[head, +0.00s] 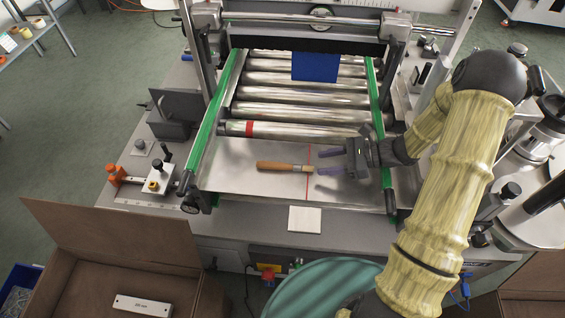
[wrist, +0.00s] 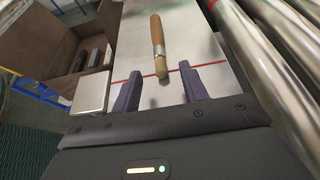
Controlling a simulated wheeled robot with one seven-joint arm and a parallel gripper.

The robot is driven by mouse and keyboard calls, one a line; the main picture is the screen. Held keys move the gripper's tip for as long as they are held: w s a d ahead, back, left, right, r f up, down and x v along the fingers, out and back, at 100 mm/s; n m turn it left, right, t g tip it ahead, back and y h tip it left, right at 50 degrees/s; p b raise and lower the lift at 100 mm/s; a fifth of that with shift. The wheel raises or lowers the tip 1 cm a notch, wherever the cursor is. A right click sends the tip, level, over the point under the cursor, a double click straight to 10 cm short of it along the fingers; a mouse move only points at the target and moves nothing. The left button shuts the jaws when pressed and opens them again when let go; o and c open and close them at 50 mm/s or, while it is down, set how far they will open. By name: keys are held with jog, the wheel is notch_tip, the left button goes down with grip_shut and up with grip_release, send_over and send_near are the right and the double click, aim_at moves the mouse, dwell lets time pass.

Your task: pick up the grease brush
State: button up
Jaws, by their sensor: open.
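The grease brush (head: 284,167) lies on the bare metal plate in front of the rollers, its wooden handle to the left and its metal band and bristle end to the right. My gripper (head: 325,171) is just right of the brush's bristle end, with its two purple fingers apart. In the wrist view the brush (wrist: 158,48) points away from me, bristle end nearest. The gripper's fingers (wrist: 160,88) are open, and the bristle end is between or just beyond their tips. I cannot tell its exact depth there. Nothing is held.
Steel rollers (head: 300,105) lie behind the plate, between green side rails (head: 218,120). A white square block (head: 305,219) sits at the front edge. An open cardboard box (head: 110,240) stands at the lower left. A red line (head: 308,190) crosses the plate near the brush tip.

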aim_at(301, 166)
jog(key=shift+x, duration=1.15)
jog(key=p+x, duration=0.1)
jog(key=x, duration=0.4)
jog(key=shift+a, duration=0.15)
grip_shut()
